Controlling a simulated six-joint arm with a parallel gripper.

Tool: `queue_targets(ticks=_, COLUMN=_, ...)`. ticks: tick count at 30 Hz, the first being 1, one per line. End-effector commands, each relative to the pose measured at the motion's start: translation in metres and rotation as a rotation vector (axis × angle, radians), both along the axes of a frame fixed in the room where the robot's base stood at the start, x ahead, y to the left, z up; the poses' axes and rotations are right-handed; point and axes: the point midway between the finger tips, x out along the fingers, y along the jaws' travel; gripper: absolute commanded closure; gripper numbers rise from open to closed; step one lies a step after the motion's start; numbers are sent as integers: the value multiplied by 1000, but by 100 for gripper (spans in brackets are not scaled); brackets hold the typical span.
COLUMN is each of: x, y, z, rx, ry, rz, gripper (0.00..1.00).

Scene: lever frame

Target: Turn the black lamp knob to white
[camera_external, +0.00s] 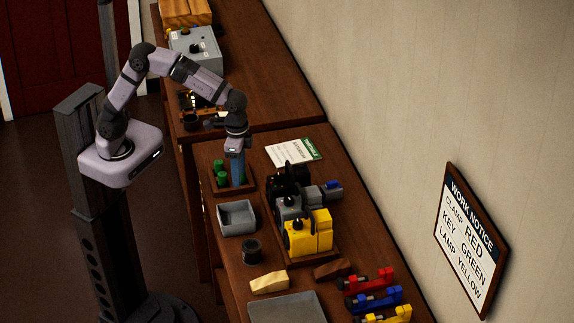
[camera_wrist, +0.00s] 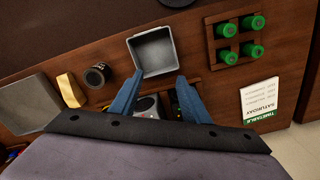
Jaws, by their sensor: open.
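My gripper (camera_external: 237,180) points down over a wooden peg tray, its blue fingers apart and empty. In the wrist view my gripper (camera_wrist: 160,76) shows both fingers spread, with part of a grey unit between and behind them. A row of black, grey and yellow units stands right of my gripper in the external view. The yellow unit (camera_external: 312,232) is at the near end, with a dark round part on its left side. The grey unit (camera_external: 287,207) is behind it. I cannot tell which dark part is the lamp knob, or see any white mark.
A wall notice (camera_external: 468,240) reads clamp red, key green, lamp yellow. Green pegs (camera_external: 221,180) stand in the tray by my gripper. A grey bin (camera_external: 237,217), black can (camera_external: 252,251) and wooden block (camera_external: 269,283) lie nearer. A timetable card (camera_external: 294,151) lies flat behind.

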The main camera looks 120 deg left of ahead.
Motion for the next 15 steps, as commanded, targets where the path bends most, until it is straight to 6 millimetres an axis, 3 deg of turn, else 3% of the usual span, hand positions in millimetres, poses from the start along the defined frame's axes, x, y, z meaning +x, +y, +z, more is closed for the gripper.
queue_targets(ticks=1, x=14, y=16, z=5, rx=0, ry=0, rz=36, gripper=58)
queue_targets(ticks=6, x=45, y=62, z=14, rx=0, ry=1, rz=136, gripper=58)
queue_targets(ticks=15, x=67, y=113, z=20, rx=1, ry=-1, rz=242, gripper=58)
